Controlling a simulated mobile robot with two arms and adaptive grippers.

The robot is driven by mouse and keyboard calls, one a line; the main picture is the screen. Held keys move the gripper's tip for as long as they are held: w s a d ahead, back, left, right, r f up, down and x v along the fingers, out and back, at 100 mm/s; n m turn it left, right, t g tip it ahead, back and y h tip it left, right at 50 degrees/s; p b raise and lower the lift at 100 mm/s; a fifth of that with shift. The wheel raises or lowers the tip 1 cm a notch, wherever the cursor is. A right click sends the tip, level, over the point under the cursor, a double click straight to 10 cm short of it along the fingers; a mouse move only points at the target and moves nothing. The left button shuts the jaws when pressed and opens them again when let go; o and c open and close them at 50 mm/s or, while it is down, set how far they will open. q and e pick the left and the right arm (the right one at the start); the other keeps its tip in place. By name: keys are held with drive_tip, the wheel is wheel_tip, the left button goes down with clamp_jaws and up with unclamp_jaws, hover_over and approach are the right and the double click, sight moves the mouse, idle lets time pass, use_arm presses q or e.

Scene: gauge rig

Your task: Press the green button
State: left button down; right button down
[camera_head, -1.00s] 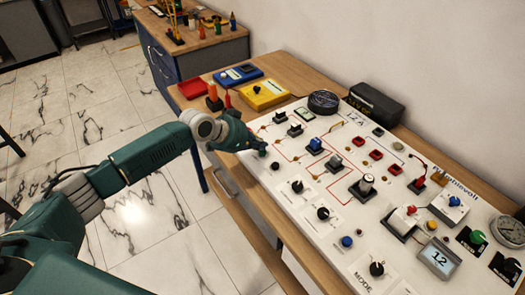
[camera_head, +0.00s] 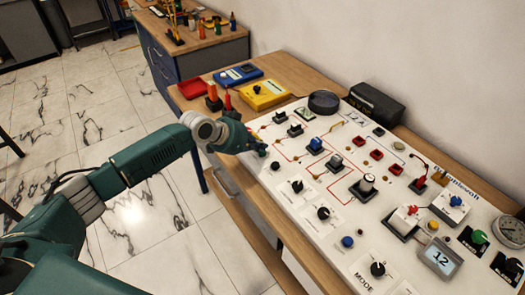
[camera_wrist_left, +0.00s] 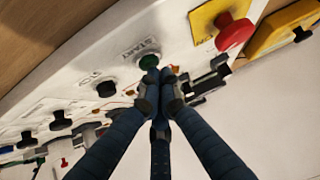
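The green button (camera_wrist_left: 148,62) sits on the white panel (camera_wrist_left: 75,75) in the left wrist view, beside lettering that seems to read START. My left gripper (camera_wrist_left: 160,78) has its dark fingers drawn together, with the tips close to the near edge of the button. I cannot tell whether they touch it. No object shows between the fingers. In the head view my left gripper (camera_head: 262,150) is at the left edge of the panel and hides the button there. My right gripper is not in view.
A black button (camera_wrist_left: 106,88) and a red mushroom button (camera_wrist_left: 235,32) on a yellow plate flank the green one. Switches, knobs and a small display (camera_head: 440,258) cover the panel. A green knob (camera_head: 478,237) is at the far right. Red and yellow boxes stand behind.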

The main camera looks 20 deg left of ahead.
use_arm(q)
drive_tip(key=shift+r+p, duration=0.8)
drive_tip(key=shift+r, duration=0.05)
wheel_tip(320, 180, up, 5)
drive_tip(key=p, duration=0.4)
idle(0.4)
idle(0.5)
